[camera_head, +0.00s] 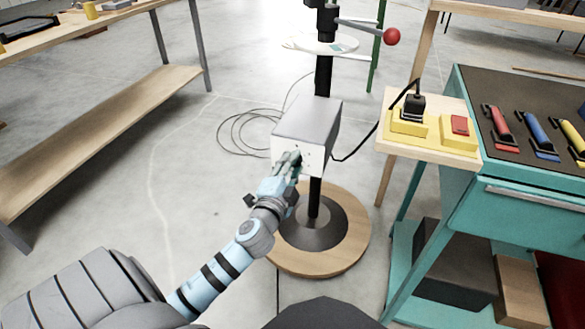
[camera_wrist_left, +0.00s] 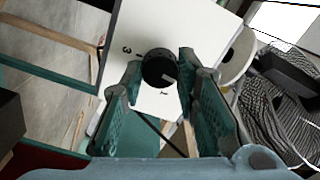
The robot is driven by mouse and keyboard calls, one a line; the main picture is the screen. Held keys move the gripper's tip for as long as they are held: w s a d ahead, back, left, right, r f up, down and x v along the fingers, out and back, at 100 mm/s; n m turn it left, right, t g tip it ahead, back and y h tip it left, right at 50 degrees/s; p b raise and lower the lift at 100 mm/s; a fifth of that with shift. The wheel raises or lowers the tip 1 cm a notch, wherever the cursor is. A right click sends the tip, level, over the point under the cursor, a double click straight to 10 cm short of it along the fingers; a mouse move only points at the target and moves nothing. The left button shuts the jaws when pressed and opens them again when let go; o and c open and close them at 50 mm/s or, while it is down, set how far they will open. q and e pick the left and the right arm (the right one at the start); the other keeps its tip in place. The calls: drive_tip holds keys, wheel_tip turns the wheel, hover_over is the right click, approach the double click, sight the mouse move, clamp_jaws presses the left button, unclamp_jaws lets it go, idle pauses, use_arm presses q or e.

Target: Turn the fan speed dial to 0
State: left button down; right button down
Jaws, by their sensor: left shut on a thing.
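The fan speed dial (camera_wrist_left: 160,70) is a round black knob on the white front of the control box in the left wrist view. A "3" shows to its left and what looks like a "1" just below it. I cannot make out for sure where its pointer aims. My left gripper (camera_head: 291,160) is at the front of the grey-and-white box (camera_head: 306,122) in the head view, hiding the dial there. In the left wrist view the fingertips of this gripper (camera_wrist_left: 158,75) are shut on the dial, one on each side. My right gripper is not in view.
The box sits on a black pole with a round wooden base (camera_head: 350,250). A red ball-ended lever (camera_head: 392,37) sticks out above. A wooden shelf with a yellow switch box (camera_head: 452,137) and a teal tool cabinet (camera_head: 530,225) stand to the right.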

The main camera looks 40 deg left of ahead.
use_arm(q)
drive_tip(key=c, duration=2.4)
unclamp_jaws()
drive_tip(key=shift+n, duration=0.8)
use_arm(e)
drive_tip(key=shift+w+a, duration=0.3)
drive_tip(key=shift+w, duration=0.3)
use_arm(q)
drive_tip(key=c, duration=2.4)
unclamp_jaws()
drive_tip(key=c, duration=1.2)
unclamp_jaws()
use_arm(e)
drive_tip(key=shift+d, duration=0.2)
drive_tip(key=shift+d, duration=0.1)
use_arm(q)
drive_tip(key=shift+s, duration=0.1)
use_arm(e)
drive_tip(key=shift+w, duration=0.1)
use_arm(q)
drive_tip(key=v, duration=1.2)
